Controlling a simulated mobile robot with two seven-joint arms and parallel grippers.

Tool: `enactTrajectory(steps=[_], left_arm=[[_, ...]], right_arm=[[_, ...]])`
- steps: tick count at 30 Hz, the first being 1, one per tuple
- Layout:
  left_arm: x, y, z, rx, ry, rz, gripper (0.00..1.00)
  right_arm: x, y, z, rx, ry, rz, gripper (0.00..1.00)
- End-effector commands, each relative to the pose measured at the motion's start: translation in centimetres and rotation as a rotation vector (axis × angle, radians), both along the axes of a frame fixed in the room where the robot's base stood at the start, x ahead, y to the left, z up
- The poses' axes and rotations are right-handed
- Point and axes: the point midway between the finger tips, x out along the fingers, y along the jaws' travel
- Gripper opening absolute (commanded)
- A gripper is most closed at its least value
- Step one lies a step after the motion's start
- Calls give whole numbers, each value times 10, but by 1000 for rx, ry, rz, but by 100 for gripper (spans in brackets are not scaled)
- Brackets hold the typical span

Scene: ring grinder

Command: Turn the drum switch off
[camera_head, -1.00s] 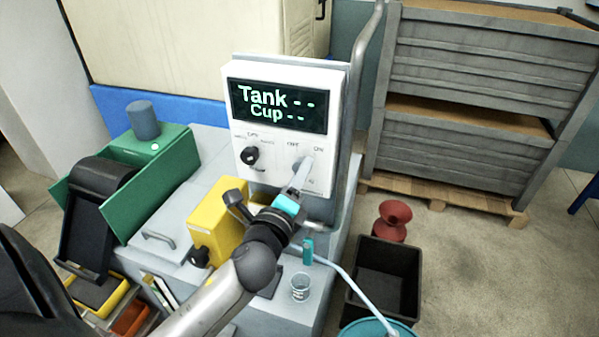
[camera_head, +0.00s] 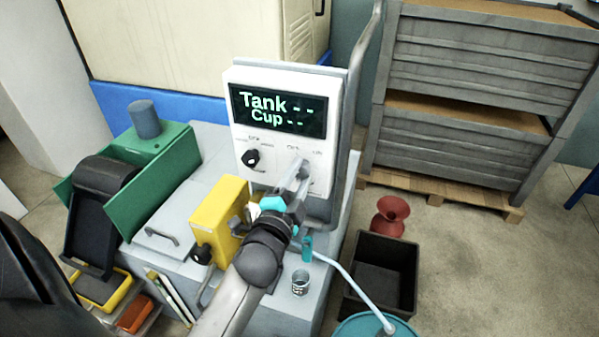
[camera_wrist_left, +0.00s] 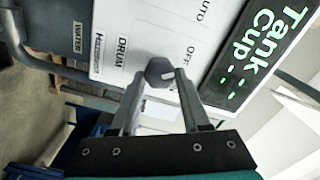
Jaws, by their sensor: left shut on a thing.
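The white control panel (camera_head: 240,128) stands upright with a dark display (camera_head: 278,109) reading "Tank --" and "Cup --". The drum switch (camera_wrist_left: 159,70) is a grey knob with a pale mark, beside the labels DRUM and OFF in the left wrist view. My left gripper (camera_head: 302,172) reaches the right-hand side of the panel. In the wrist view its fingers (camera_wrist_left: 162,88) are on either side of the knob and shut on it. The fingers hide most of the knob in the head view. I cannot tell surely which label the mark points at. My right gripper is not in view.
A second black knob (camera_head: 251,158) is left on the panel. A yellow box (camera_head: 219,220) and a clear cup (camera_head: 300,282) stand near my left arm. A green box (camera_head: 160,185) is at left. A black bin (camera_head: 384,275) stands on the floor at right.

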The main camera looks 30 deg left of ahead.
Motion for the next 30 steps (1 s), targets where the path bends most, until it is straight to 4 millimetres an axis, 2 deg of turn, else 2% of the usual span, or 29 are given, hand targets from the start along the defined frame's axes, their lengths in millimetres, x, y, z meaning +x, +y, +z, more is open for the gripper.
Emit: enactTrajectory(steps=[12,26,27,30], left_arm=[[0,1,1,-144,-34,1,0],[0,1,0,-153,-36,1,0],[0,1,0,-153,-36,1,50],[0,1,0,-153,-36,1,61]], right_arm=[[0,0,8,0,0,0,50],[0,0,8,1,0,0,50],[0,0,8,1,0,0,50],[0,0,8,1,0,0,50]])
